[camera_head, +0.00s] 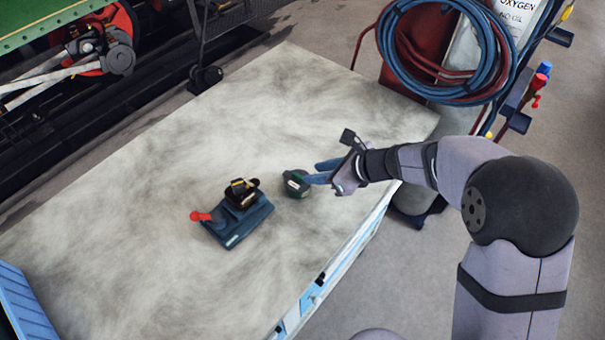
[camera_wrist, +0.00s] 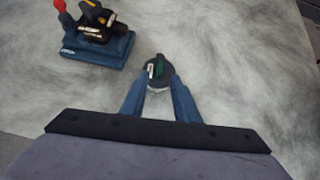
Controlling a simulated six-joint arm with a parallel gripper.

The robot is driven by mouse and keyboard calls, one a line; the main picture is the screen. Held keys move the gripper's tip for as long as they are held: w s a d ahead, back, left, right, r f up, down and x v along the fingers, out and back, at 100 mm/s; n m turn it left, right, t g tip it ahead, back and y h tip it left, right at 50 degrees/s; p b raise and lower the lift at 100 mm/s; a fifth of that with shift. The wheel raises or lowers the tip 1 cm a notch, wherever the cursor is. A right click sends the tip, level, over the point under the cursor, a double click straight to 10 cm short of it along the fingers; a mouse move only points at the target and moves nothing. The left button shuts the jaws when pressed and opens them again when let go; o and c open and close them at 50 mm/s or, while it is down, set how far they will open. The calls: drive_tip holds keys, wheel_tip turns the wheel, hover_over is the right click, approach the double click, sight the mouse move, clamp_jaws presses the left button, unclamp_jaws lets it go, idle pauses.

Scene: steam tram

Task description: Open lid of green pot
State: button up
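A small dark green pot (camera_head: 297,183) stands on the pale table, right of the table's middle. In the wrist view the pot (camera_wrist: 157,70) sits between the tips of my two blue fingers, with a green and a whitish patch on its dark top. My gripper (camera_head: 312,172) reaches in from the right, low over the table. In the wrist view the fingers of my gripper (camera_wrist: 158,84) are spread apart on either side of the pot's near part. I cannot tell whether they touch it. The lid cannot be told apart from the pot's body.
A blue tool base (camera_head: 238,222) with a black and yellow device and a red knob (camera_head: 199,216) stands left of the pot. The table (camera_head: 150,190) is otherwise mostly clear. A gas cylinder with coiled hoses (camera_head: 445,60) stands beyond the table's right end.

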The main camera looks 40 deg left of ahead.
sight(298, 176)
drive_tip(key=shift+p+x, duration=0.75)
drive_tip(key=shift+x, duration=2.85)
clamp_jaws()
